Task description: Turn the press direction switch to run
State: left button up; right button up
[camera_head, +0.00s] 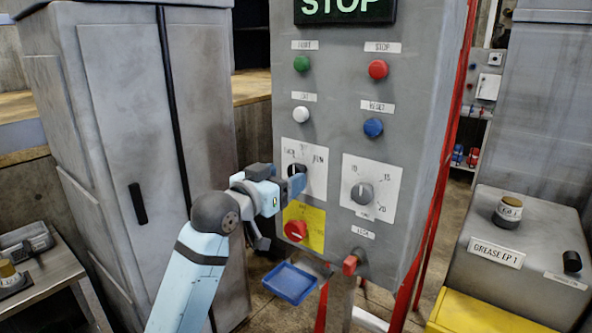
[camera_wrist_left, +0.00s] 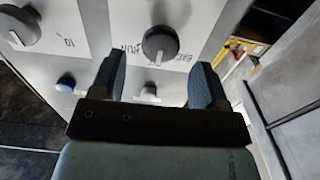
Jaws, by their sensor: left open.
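The press direction switch is a dark round knob (camera_head: 295,170) on a white label plate (camera_head: 316,182) on the grey control panel. In the head view my left gripper partly covers it. In the wrist view the knob (camera_wrist_left: 160,43) shows in full, with the lettering beside it upside down, including RUN. My left gripper (camera_head: 284,184) is at the panel front by the switch. In the wrist view its two fingers (camera_wrist_left: 157,78) are apart, with nothing between them, and the knob appears just beyond the gap. I cannot tell whether a finger touches it. My right gripper is not in view.
A numbered dial (camera_head: 362,193) is right of the switch. A red knob on a yellow plate (camera_head: 296,230) is below it. White (camera_head: 301,114) and blue (camera_head: 373,127) buttons are above. A blue tray (camera_head: 290,283) hangs below. A grey cabinet (camera_head: 130,120) stands left.

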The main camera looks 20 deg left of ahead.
aim_at(294, 172)
pick_arm(q)
jog(key=shift+x, duration=2.35)
jog(key=c, duration=0.9)
